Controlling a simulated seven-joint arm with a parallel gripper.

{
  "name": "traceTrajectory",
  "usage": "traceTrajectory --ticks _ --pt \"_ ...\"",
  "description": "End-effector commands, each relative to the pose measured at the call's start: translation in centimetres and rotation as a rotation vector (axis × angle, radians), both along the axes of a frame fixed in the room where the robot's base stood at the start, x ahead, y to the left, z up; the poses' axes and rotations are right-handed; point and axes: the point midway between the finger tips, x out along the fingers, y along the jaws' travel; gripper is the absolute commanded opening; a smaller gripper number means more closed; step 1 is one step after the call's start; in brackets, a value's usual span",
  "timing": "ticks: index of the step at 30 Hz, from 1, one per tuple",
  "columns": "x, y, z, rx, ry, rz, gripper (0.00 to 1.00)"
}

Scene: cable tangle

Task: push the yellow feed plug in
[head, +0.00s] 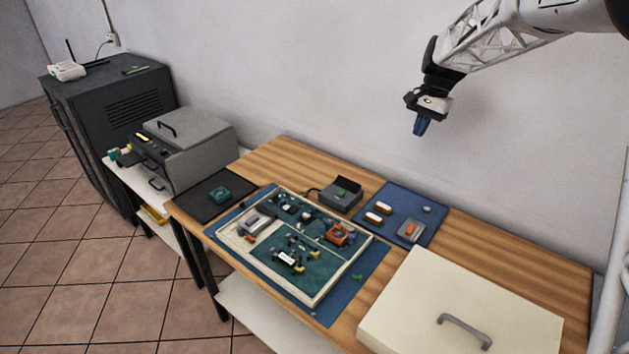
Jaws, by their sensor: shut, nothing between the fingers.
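My gripper (420,126) is high above the back right of the wooden table, pointing down. Its blue fingers are together and hold nothing. It is well apart from everything on the table. A small yellow part (314,254) shows on the green board inside the shallow white-rimmed tray (334,283). Another yellow piece (142,136) shows on the front of the grey lidded machine (205,160) at left. I cannot tell which, if either, is the yellow feed plug, nor how it sits; the parts are too small.
A large cream lid or box with a grey handle (400,318) covers the table's front right. A dark open box (341,194) stands behind the tray. A blue mat (387,192) holds several small parts. A black cabinet (75,115) stands far left. Bare wood shows at back right.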

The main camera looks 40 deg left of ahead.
Motion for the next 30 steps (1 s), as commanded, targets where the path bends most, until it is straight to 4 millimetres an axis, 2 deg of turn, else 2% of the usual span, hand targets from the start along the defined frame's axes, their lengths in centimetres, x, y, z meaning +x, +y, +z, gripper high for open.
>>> traceTrajectory --ticks 1,15,24,30 --pt "0.3 1.6 -0.9 -0.003 0.011 0.005 0.00" --pt "1.9 14.8 -7.9 -0.031 0.093 0.016 0.00" --pt "1.2 23.2 -13.3 -0.056 0.145 0.025 0.00" --pt "0.4 27.6 -16.4 -0.072 0.171 0.028 0.00"
